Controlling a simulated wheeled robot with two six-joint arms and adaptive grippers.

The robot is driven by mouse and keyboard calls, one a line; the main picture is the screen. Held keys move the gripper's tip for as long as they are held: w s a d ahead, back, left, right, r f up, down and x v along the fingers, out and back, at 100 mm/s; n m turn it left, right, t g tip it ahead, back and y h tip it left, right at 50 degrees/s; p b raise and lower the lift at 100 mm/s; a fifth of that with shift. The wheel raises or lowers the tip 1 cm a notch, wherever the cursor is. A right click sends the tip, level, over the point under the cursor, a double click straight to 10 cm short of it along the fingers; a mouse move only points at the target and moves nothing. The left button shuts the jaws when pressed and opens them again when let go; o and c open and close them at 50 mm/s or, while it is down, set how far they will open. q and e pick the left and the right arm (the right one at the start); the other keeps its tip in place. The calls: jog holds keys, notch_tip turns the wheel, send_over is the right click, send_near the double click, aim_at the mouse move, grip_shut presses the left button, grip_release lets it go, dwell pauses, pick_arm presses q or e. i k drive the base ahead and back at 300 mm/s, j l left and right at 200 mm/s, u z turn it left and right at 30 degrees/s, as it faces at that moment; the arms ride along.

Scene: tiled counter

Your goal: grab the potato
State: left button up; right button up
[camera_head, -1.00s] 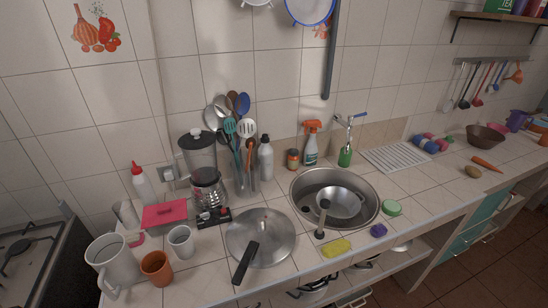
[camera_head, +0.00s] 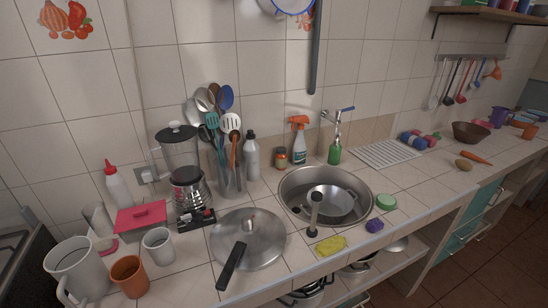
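The potato (camera_head: 463,165) is a small brown lump lying on the tiled counter at the right. It sits just left of an orange carrot (camera_head: 476,157) and in front of a brown bowl (camera_head: 471,132). Nothing covers it. Neither of my grippers shows in the head view.
A metal sink (camera_head: 284,199) with a pan in it is in the middle of the counter (camera_head: 415,185). A frying pan with a lid (camera_head: 248,238), a blender (camera_head: 183,165) and cups stand at the left. The counter around the potato's front is clear.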

aim_at(464, 166)
jog(key=i+l, duration=0.1)
jog(key=l, duration=0.3)
jog(key=i+l, duration=0.1)
jog(key=l, duration=0.3)
jog(key=i+l, duration=0.1)
jog(key=l, duration=0.3)
jog(key=i+l, duration=0.15)
jog(key=l, duration=0.25)
jog(key=i+l, duration=0.1)
jog(key=l, duration=0.3)
jog(key=i+l, duration=0.1)
jog(key=l, duration=0.3)
jog(key=i+l, duration=0.1)
jog(key=l, duration=0.35)
jog(key=i+l+z, duration=0.1)
jog(key=l, duration=0.3)
